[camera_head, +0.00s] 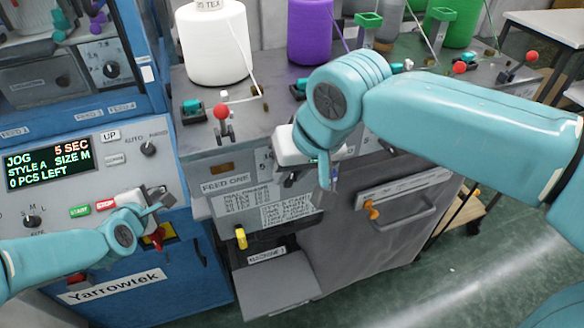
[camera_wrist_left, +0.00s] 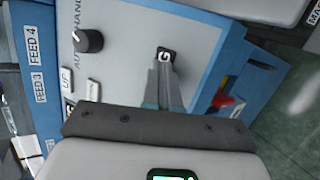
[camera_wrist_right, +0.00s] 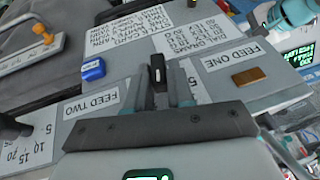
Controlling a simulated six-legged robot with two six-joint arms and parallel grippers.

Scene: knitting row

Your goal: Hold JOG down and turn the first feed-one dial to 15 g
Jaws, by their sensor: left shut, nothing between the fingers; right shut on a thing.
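The JOG button (camera_wrist_left: 165,55) is a dark key on the blue machine's front panel, with only a white "G" showing. My left gripper (camera_wrist_left: 163,66) is shut and empty, its tips at the key; it also shows in the head view (camera_head: 160,203). I cannot tell how far the key is pressed. The feed-one dial (camera_wrist_right: 157,70) is a black knob with a white mark, beside the FEED ONE label (camera_wrist_right: 222,56). My right gripper (camera_wrist_right: 160,88) is shut on it, and also shows in the head view (camera_head: 325,186). The fingers hide most of its scale, so its setting is unreadable.
The display (camera_head: 50,162) reads JOG, 5 SEC, STYLE A, SIZE M, 0 PCS LEFT. A second dial scale lies beside the FEED TWO label (camera_wrist_right: 92,104). White (camera_head: 215,45) and purple (camera_head: 310,32) yarn cones stand on the grey cabinet top. A red-ball lever (camera_head: 222,112) stands near the white cone.

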